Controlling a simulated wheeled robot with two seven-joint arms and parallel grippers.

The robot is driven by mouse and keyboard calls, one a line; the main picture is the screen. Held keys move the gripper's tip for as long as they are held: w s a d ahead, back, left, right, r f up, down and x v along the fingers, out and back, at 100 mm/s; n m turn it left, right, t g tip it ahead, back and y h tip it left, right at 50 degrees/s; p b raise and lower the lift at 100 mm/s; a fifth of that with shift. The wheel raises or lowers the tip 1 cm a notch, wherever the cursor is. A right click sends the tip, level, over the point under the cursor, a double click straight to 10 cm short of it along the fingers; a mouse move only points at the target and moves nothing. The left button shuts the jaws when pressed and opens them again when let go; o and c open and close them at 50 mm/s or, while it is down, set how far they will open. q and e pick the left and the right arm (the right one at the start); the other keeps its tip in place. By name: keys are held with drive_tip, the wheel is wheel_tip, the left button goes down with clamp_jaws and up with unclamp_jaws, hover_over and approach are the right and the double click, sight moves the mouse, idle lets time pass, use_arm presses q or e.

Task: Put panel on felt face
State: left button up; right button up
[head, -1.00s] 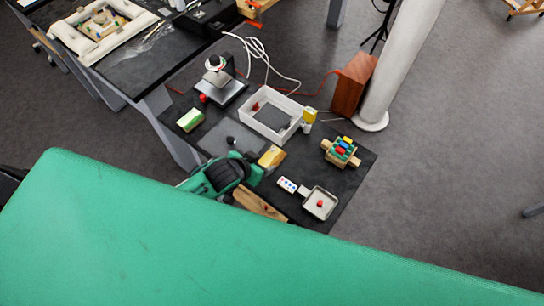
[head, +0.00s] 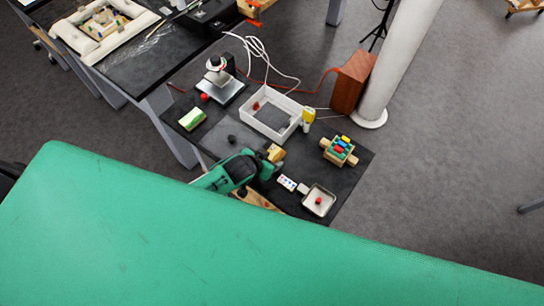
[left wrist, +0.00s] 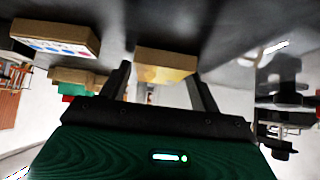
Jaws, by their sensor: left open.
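The panel appears to be the small gold-faced block (head: 275,153) on the black table, partly hidden by my left gripper. In the left wrist view the gold-faced block (left wrist: 166,64) shows beyond and between my fingers. My left gripper (head: 262,163) is open and close beside the block; its two dark fingers (left wrist: 160,80) stand apart with nothing clearly held. A dark grey pad (head: 271,116), possibly the felt face, lies inside a white tray (head: 291,132) behind the block. My right gripper is not in view.
A card with coloured dots (head: 287,182) and a small pan with a red knob (head: 318,201) lie to the right.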

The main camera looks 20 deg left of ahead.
use_arm(q)
drive_tip(key=c, duration=0.8)
drive_tip(key=shift+r, duration=0.1)
